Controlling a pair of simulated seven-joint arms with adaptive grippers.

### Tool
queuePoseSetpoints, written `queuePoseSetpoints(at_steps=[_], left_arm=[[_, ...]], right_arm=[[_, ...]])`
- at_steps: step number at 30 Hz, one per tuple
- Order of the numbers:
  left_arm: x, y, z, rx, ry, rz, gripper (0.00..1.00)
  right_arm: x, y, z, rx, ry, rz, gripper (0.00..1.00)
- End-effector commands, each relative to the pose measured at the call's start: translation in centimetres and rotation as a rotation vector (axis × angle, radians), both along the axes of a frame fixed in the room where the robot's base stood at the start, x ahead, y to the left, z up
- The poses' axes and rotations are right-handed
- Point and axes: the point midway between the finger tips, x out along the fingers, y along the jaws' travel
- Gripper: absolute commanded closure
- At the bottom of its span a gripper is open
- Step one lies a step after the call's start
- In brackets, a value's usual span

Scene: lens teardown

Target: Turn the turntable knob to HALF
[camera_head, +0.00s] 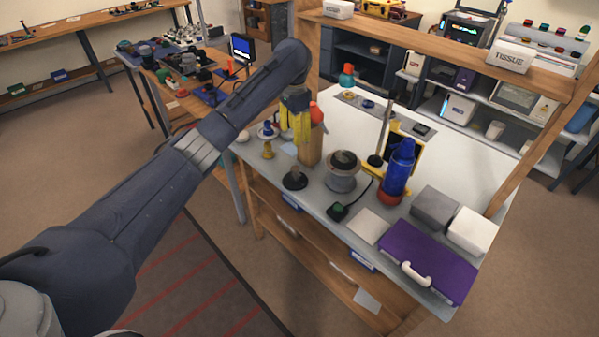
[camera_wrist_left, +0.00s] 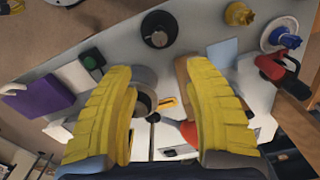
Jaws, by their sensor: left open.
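A dark round base with a small upright stem (camera_head: 295,180) stands near the front edge of the grey bench; in the left wrist view it is a black disc with a round grey top (camera_wrist_left: 159,30). It looks like the turntable knob, but I cannot read any HALF marking. A grey round body with a dark top (camera_head: 342,172) stands to its right, and the left finger partly hides it in the wrist view (camera_wrist_left: 146,80). My left gripper (camera_head: 297,138) has yellow fingers, open and empty, above the bench behind the dark base and apart from it. My right gripper is out of view.
A wooden block (camera_head: 311,150) stands close by the left gripper. A blue bottle (camera_head: 399,165), a green-topped switch box (camera_head: 338,211) and a purple case (camera_head: 420,262) are on the right. A yellow piece (camera_head: 268,150) is on the left. A wooden frame rises at the back.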

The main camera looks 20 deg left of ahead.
Motion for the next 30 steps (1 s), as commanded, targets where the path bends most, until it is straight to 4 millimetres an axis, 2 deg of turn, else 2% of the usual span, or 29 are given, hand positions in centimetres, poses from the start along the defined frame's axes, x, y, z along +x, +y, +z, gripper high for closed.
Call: queuePoseSetpoints(at_steps=[5, 24, 30], left_arm=[[-0.1, -0.2, -2.1, -0.003, 0.005, -0.002, 0.48], [-0.1, -0.1, -13.1, -0.001, 0.006, 0.002, 0.48], [-0.1, -0.1, -15.5, -0.001, 0.004, 0.001, 0.48]], right_arm=[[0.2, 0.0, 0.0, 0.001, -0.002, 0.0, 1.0], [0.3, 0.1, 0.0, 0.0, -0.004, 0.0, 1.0], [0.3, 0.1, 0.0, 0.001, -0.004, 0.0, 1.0]])
